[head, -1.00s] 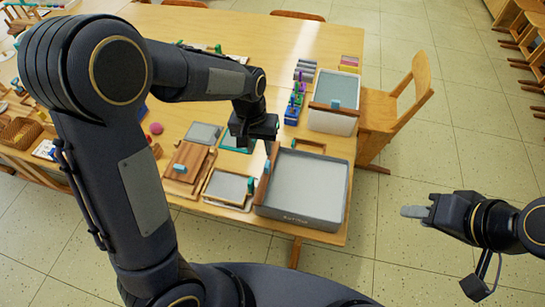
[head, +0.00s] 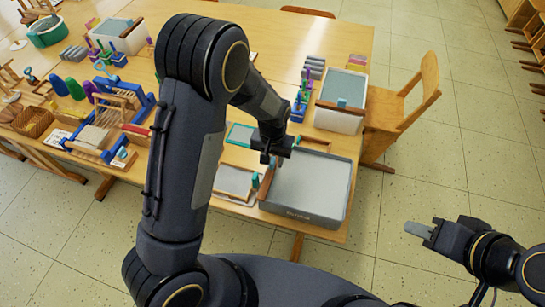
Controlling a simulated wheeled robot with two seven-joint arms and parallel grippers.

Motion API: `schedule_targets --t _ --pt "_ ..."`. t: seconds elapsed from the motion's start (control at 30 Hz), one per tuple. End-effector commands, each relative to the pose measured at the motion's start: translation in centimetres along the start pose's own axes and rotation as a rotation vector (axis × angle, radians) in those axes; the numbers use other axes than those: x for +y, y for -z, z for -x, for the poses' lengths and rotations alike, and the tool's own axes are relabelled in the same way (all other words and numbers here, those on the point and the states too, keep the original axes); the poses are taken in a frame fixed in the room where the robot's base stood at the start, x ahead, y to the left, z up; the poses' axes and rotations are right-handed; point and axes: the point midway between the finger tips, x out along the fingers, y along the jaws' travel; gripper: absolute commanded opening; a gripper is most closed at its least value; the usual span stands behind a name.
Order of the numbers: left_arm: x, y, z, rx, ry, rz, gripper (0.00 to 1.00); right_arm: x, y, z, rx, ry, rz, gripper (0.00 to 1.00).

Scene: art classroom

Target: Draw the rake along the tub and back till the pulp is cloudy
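The grey tub (head: 302,216) stands at the table's front right corner, filled with pale, smooth-looking pulp (head: 312,183). A brown wooden bar, seemingly the rake (head: 267,184), lies along the tub's left end. My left gripper (head: 272,159) points down over the tub's left side, close to the far part of that bar. Something small and teal shows at its fingertips. The fingers are too small and dark to tell whether they grip it. My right gripper (head: 419,229) is off the table over the floor, away from the tub. Its fingers are seen side-on.
A white bin (head: 336,122) with a brown bar across it stands behind the tub. A framed grey screen (head: 235,182) lies left of the tub. A wooden chair (head: 403,98) is at the table's right edge. Blue-framed equipment (head: 110,120) sits at the left. Open floor lies right.

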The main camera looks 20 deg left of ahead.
Motion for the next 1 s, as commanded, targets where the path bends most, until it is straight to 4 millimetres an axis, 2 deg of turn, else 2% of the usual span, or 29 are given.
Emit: schedule_targets --t 0.13,0.17,0.4,0.77,0.87,1.0 --pt "0.0 0.0 0.0 0.000 0.000 0.000 0.35 0.0 0.0 0.0 0.000 0.000 0.000 0.35" --pt "0.0 0.0 0.0 0.000 0.000 0.000 0.32 0.0 0.0 0.0 0.000 0.000 0.000 0.35" --pt "0.0 0.0 0.0 0.000 0.000 0.000 0.01 0.0 0.0 0.0 0.000 0.000 0.000 0.35" --pt "0.2 0.0 0.0 0.000 0.000 -0.001 0.00 0.0 0.0 0.0 0.000 0.000 0.000 0.35" --pt "1.1 0.0 0.0 0.000 0.000 -0.003 0.00 0.1 -0.1 -0.1 0.000 0.000 0.000 0.35" --pt "3.5 0.0 -0.1 0.001 -0.001 -0.007 0.00 0.2 -0.2 -0.4 0.000 0.000 0.000 0.35"
